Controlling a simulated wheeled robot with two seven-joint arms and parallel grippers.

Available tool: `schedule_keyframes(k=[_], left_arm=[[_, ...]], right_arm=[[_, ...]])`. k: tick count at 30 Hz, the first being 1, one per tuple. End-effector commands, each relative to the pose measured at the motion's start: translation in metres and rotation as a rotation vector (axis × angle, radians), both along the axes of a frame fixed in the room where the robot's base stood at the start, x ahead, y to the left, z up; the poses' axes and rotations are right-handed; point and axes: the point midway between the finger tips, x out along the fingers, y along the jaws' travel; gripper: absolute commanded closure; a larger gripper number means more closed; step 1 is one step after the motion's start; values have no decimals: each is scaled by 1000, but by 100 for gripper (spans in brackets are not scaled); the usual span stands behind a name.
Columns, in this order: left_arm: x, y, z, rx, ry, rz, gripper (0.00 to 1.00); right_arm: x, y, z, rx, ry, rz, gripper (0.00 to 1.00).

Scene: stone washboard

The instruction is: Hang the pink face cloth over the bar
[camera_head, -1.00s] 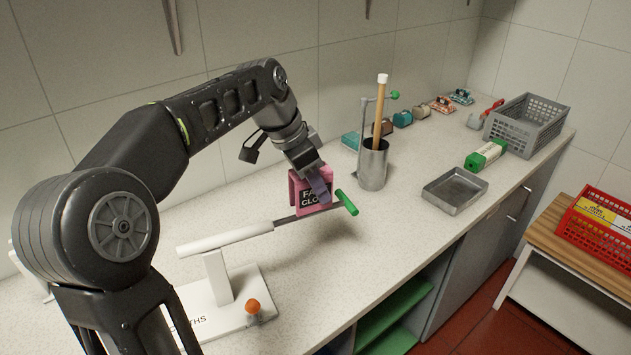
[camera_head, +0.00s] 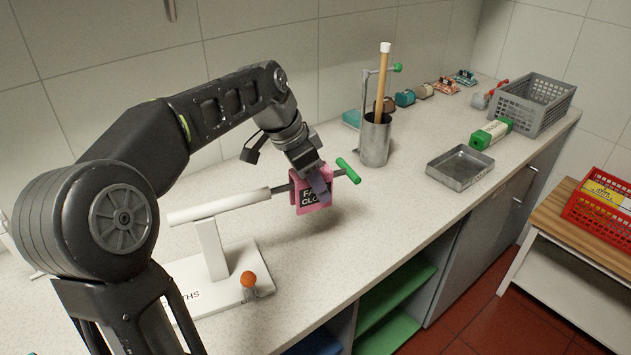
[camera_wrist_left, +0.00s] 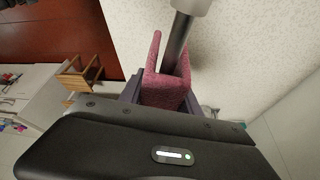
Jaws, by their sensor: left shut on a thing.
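The pink face cloth (camera_head: 312,208), with a dark label, is folded and hangs around the bar's thin dark rod (camera_head: 281,188), near its green end (camera_head: 348,170). The bar's white sleeve (camera_head: 220,207) reaches left to a post on a white stand (camera_head: 215,290). My left gripper (camera_head: 318,187) is shut on the cloth from above. In the left wrist view the purple fingers pinch the cloth (camera_wrist_left: 164,90), and the rod (camera_wrist_left: 177,42) runs between its two sides. Whether the cloth's fold touches the rod is hidden. My right gripper is out of view.
An orange ball-topped peg (camera_head: 248,280) stands on the stand's base. A metal canister (camera_head: 375,140) holding a wooden stick stands behind the bar. A metal tray (camera_head: 460,168), a green-and-white box (camera_head: 490,134) and a grey basket (camera_head: 535,100) lie right. The counter before the tray is clear.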

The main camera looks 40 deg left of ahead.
Motion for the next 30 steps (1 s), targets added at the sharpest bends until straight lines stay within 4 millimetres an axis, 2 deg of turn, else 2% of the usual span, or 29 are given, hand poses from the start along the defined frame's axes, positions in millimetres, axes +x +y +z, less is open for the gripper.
schedule_keyframes(k=[14, 15, 24, 30], left_arm=[[0, 0, -5, 0, 0, 0, 100], [0, 0, -5, 0, 0, 0, 58], [0, 0, -5, 0, 0, 0, 35], [0, 0, -6, 0, 0, 0, 35]], right_arm=[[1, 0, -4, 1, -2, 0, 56], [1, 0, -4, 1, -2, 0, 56], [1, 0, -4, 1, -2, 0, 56], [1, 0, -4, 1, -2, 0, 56]])
